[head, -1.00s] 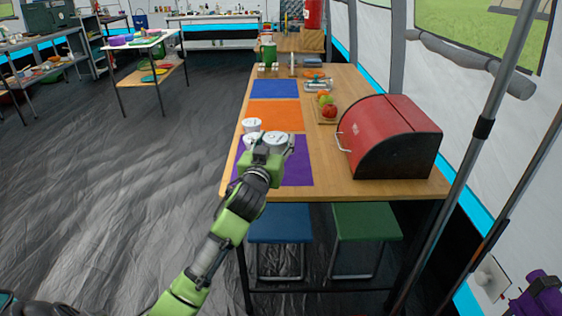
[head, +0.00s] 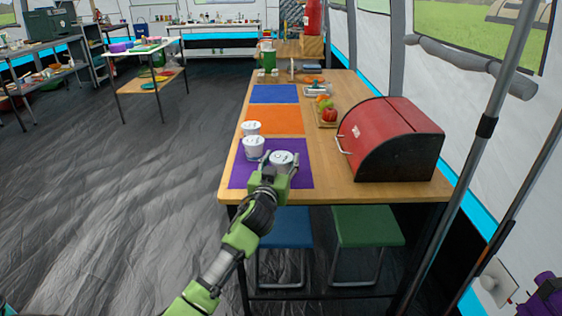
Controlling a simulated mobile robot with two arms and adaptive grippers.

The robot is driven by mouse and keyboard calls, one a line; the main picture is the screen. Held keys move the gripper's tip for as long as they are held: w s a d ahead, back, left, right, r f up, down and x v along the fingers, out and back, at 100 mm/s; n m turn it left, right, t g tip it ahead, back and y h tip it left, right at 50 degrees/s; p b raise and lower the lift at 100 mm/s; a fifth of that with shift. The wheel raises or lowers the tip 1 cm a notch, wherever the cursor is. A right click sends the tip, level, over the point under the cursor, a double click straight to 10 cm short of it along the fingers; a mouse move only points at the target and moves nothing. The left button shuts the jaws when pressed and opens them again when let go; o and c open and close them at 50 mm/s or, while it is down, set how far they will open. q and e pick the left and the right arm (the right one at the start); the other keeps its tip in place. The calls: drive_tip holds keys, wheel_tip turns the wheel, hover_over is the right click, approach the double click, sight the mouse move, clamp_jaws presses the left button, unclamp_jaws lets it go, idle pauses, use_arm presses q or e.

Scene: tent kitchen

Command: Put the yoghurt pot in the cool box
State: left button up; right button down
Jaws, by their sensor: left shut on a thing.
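My left gripper (head: 281,171) is shut on a white lidded yoghurt pot (head: 282,158), over the purple mat (head: 240,177) near the front of the wooden table. I cannot tell whether the pot touches the mat. Two similar white pots stand just to its left: one (head: 253,148) at the purple mat's back edge, the other (head: 251,128) behind it by the orange mat (head: 282,120). I cannot make out a cool box. My right gripper is not in view.
A red bread bin (head: 378,130) stands on the table's right side. Fruit (head: 328,112) sits on a small board behind it. The blue mat (head: 274,94) is bare. A blue stool (head: 285,228) and a green stool (head: 366,227) are under the front edge. Open floor lies left.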

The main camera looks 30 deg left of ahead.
use_arm(q)
drive_tip(key=o, duration=1)
drive_tip(key=shift+o, duration=0.9)
drive_tip(key=shift+r, duration=0.1)
